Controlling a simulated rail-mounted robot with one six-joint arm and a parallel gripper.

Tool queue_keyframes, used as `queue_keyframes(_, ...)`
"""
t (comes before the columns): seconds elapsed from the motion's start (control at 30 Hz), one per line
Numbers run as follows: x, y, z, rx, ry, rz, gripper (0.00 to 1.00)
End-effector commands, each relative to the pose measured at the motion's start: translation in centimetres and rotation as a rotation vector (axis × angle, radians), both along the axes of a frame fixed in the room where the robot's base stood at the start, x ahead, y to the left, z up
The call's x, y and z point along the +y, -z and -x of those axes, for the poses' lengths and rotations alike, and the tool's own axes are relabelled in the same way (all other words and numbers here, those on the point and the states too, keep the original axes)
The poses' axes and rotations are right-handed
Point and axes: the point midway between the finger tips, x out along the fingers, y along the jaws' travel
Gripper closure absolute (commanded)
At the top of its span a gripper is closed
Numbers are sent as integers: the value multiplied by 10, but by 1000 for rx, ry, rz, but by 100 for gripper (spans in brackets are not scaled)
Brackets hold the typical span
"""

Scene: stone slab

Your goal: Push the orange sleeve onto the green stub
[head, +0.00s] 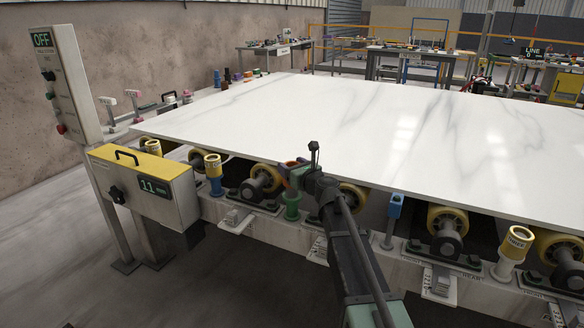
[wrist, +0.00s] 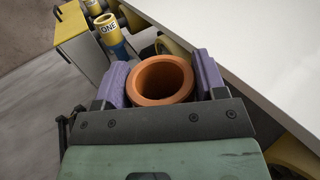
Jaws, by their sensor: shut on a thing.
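The orange sleeve (wrist: 163,79) is a short open tube, held between the purple pads of my gripper (wrist: 161,84) in the wrist view. In the head view the sleeve (head: 291,165) shows partly beside my gripper (head: 290,170), at the slab's front edge. The green stub (head: 292,205) stands on the rail just below the sleeve. My gripper covers part of this area, so I cannot tell whether the sleeve touches the stub or sits around its top. The stub is hidden in the wrist view.
A white marbled slab (head: 330,120) lies on yellow rollers (head: 265,178) close behind my gripper. A blue stub with a yellow sleeve (head: 213,166) stands to the left, and a blue post (head: 394,206) to the right. A yellow-topped box (head: 150,190) is at far left.

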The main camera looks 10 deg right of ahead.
Motion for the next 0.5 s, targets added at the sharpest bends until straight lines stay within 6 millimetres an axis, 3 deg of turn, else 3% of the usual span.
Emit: queue_keyframes(0.5, 0, 14, 0, 0, 0, 0, 61)
